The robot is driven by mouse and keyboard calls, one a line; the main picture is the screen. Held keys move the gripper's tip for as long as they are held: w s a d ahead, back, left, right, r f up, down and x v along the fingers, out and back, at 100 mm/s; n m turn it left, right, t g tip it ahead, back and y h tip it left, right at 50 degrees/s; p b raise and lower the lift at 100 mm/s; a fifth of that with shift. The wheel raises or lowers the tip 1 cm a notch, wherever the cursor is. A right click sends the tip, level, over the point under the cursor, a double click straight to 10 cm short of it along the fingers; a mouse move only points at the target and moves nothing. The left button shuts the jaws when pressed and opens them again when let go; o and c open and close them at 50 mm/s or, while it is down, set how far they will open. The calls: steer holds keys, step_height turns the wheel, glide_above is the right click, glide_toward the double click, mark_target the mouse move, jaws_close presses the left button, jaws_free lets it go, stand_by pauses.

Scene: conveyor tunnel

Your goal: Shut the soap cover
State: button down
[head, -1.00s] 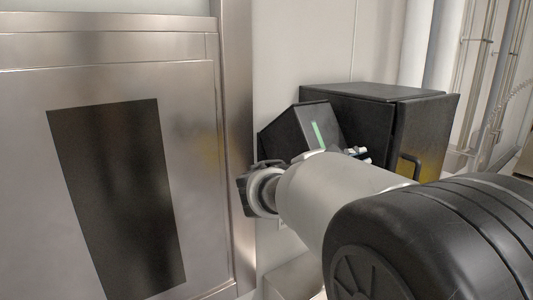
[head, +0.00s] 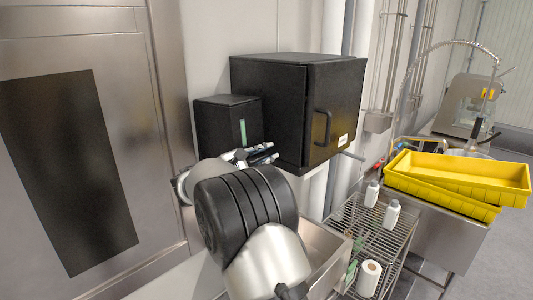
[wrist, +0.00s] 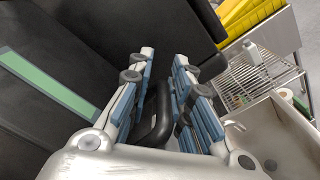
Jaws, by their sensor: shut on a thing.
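The soap box (head: 220,122) is a small black box on the wall, left of the large black cabinet. Its cover bears a green strip (head: 243,132), which also crosses the left of the wrist view (wrist: 45,83). The cover looks upright and close against the box; any thin gap is hidden. My gripper (head: 267,152) is at the lower front of the soap box. In the wrist view my gripper (wrist: 163,58) has its fingers around a black loop handle (wrist: 154,118), shut on it. The handle's attachment to the cover is partly hidden.
The large black cabinet (head: 270,95), with its own handle (head: 322,128), stands close right of my gripper. A wire rack (head: 370,240) with white bottles, a sink and yellow trays (head: 455,178) lie further right. A steel door (head: 130,120) is at left.

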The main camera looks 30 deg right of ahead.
steer(key=shift+s+d+f, duration=0.1)
steer(key=shift+s+f, duration=0.05)
steer(key=shift+f, duration=0.2)
steer(key=c, duration=1.9)
jaws_free()
steer(key=shift+o, duration=1.2)
steer(key=shift+r, duration=0.15)
steer(key=shift+r, duration=0.1)
steer(key=v, duration=1.2)
